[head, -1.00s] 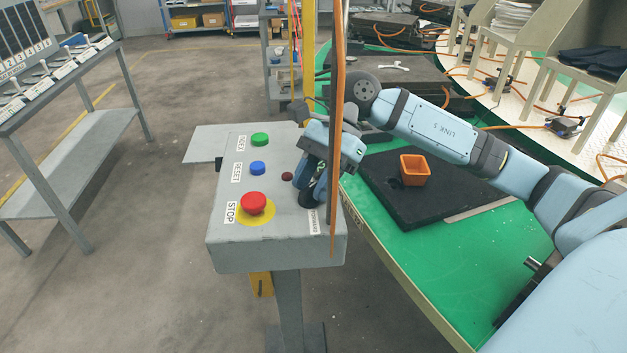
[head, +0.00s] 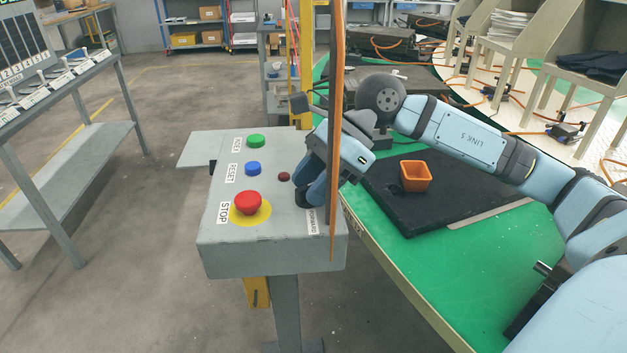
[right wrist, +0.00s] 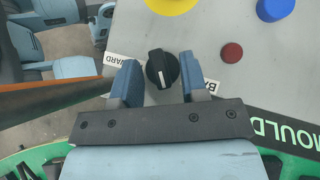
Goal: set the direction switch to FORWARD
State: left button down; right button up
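The direction switch is a black round knob (right wrist: 157,56) with a white pointer mark, on the grey control box (head: 225,256). In the right wrist view its mark points down the picture, towards my wrist. The FORWARD label (right wrist: 122,60), partly covered, lies left of the knob and the BACKWARD label (right wrist: 212,86) lies right. My right gripper (right wrist: 162,76) is open, with one blue finger on each side of the knob; firm contact cannot be told. In the head view the right gripper (head: 311,196) hides most of the knob. My left gripper is out of view.
The box also carries a red STOP button (head: 248,203), a blue RESET button (head: 253,168), a green button (head: 256,141) and a small dark red lamp (head: 284,176). An orange hanging strip (head: 336,120) crosses in front of my right gripper. The green carousel (head: 455,265) lies right.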

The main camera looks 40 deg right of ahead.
jog(key=v, duration=1.4)
jog(key=shift+f, duration=0.1)
